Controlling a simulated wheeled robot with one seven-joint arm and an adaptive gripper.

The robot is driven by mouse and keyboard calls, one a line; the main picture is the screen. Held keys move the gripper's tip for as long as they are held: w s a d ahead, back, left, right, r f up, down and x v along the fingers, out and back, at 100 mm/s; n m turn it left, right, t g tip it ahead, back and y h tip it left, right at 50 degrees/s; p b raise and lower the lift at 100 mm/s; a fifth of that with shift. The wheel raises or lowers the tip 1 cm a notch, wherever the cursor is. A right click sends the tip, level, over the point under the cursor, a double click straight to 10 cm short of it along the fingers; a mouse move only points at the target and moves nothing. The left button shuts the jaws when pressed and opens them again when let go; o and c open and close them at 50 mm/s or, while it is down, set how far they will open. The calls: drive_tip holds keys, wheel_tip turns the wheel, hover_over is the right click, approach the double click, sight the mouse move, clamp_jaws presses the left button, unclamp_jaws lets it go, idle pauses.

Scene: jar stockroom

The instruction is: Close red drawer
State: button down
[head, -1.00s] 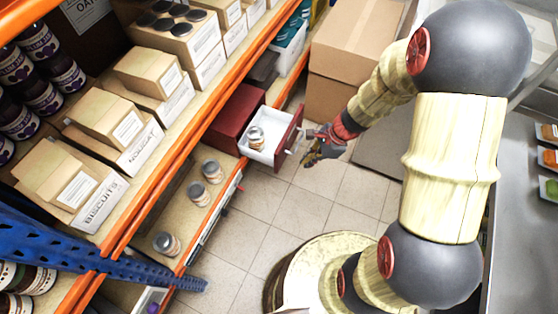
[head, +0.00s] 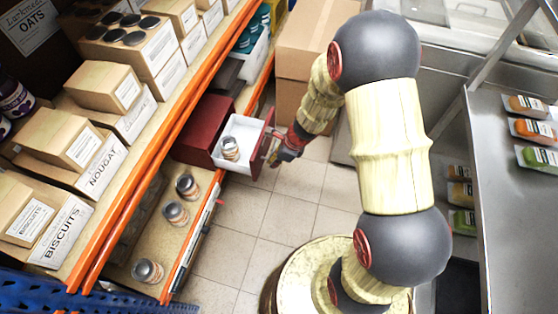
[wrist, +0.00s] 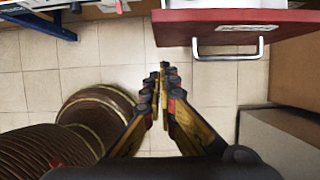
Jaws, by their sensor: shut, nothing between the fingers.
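The red drawer unit (head: 204,127) sits on the lower shelf of the orange rack in the head view. Its drawer stands pulled out, with a white inside (head: 247,131) and a red front (head: 262,145). A jar with a grey lid (head: 230,150) stands in the drawer. In the wrist view the red front (wrist: 180,29) with its metal handle (wrist: 228,54) crosses the top right. My gripper (wrist: 163,68) is shut and empty, a little left of the handle in that view. In the head view my gripper (head: 276,158) is close beside the drawer front; contact cannot be told.
Several jars (head: 188,187) stand on the low shelf left of the drawer. Cardboard boxes (head: 310,45) are stacked behind it. A steel counter (head: 505,220) runs along the right. Tiled floor (head: 283,208) is open in front of the drawer.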

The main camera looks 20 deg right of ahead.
drive_tip(key=shift+w+a+f, duration=0.15)
drive_tip(key=shift+w+a, duration=0.5)
drive_tip(key=shift+a, duration=0.2)
drive_tip(key=shift+w+a+f, duration=0.15)
drive_tip(key=shift+w+a, duration=0.45)
drive_tip(key=shift+a, duration=0.25)
drive_tip(key=w+a+p, duration=0.9)
drive_tip(key=w+a, duration=0.1)
drive_tip(key=a, duration=0.4)
drive_tip(key=shift+w+a, duration=0.15)
drive_tip(key=shift+w, duration=0.1)
